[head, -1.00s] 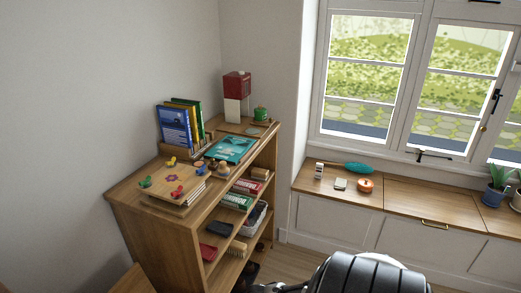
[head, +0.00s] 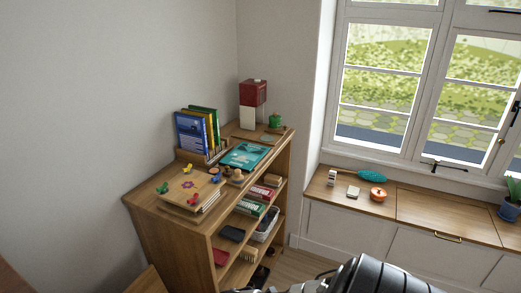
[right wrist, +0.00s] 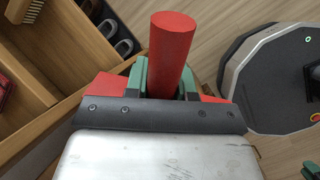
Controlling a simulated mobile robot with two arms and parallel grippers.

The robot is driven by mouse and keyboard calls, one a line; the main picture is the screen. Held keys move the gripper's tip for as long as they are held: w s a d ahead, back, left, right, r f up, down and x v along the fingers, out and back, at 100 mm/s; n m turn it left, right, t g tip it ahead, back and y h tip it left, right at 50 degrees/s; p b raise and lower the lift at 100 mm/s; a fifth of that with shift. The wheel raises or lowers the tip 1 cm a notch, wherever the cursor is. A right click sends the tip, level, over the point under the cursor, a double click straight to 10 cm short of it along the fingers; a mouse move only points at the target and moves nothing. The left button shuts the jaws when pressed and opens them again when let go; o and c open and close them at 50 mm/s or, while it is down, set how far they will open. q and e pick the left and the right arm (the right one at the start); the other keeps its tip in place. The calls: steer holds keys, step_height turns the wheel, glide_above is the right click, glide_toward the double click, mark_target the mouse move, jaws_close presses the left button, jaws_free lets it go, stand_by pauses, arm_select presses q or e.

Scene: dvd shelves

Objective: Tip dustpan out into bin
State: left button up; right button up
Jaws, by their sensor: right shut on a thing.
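In the right wrist view my right gripper (right wrist: 164,80) has green fingers, one on each side of a thick red handle (right wrist: 172,45). It is shut on this handle, which I take to be the dustpan's. More red shows beside the fingers, partly hidden behind a dark riveted strip. A pale scratched metal surface fills the bottom of that view; I cannot tell whether it is part of the pan. Any contents of the dustpan cannot be made out. I cannot identify a bin in either view. My left gripper is not in view.
A wooden shelf unit (head: 170,240) stands against the wall, with books (head: 195,130), games and a red-and-white box (head: 252,103) on it. Its compartments (right wrist: 50,50) lie at the left of the wrist view. A low window bench (head: 420,208) is at the right. Wooden floor shows between.

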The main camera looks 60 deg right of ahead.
steer(key=w+a+r+g+h+b, duration=0.2)
steer(key=w+a+r+h, duration=0.3)
steer(key=w+a, duration=0.3)
steer(key=shift+w+a+n+g, duration=0.3)
steer(key=shift+a+n+g, duration=0.1)
steer(key=shift+a+g, duration=0.55)
